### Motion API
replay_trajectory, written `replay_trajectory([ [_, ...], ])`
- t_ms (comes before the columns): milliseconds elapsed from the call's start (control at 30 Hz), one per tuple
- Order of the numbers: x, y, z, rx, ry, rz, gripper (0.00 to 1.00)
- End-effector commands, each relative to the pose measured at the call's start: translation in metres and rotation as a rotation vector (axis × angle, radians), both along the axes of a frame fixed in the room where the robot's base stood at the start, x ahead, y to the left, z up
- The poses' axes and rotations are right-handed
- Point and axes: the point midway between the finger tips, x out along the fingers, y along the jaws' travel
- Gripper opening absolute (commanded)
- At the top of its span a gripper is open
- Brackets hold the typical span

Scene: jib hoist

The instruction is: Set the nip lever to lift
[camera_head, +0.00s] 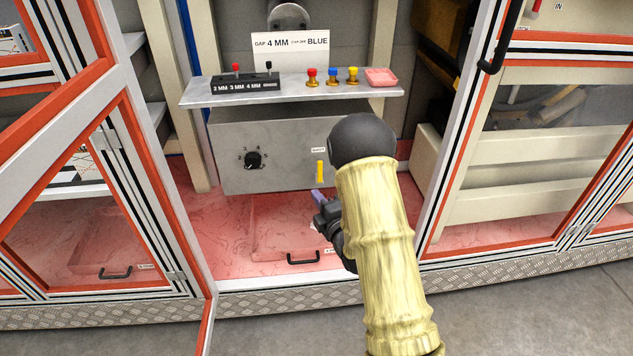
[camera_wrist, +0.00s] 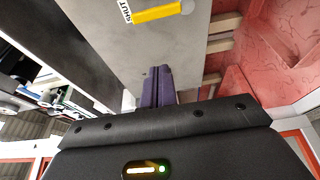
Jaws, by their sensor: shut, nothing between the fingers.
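A yellow bar (camera_head: 320,172), which looks like a lever, stands upright on the front of a grey box (camera_head: 285,172). In the wrist view the yellow bar (camera_wrist: 158,13) is at the top edge, beside a label that seems to read SHUT. I cannot tell whether it is the nip lever, and no lift mark is legible. My gripper (camera_head: 317,196) is just below the bar in the head view. In the wrist view its purple fingers (camera_wrist: 158,84) are together, empty and apart from the bar.
A numbered black knob (camera_head: 254,160) is on the box's left. A grey shelf (camera_head: 295,93) above holds gauge blocks, coloured plugs and a pink tray (camera_head: 381,78). A sign (camera_head: 290,50) reads gap 4 mm, blue. Open red-edged doors (camera_head: 165,190) flank the opening.

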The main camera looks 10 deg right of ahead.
Motion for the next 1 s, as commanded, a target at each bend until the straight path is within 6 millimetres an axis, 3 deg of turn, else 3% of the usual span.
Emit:
replay_trajectory([
  [167, 0.014, 0.008, 0.0, 0.001, -0.003, 0.007, 0.0],
  [700, 0.098, 0.03, 0.0, 0.002, -0.003, 0.004, 0.0],
  [800, 0.094, 0.008, -0.001, 0.001, 0.0, -0.001, 0.0],
  [1000, 0.093, -0.009, 0.0, 0.002, 0.001, 0.002, 0.0],
])
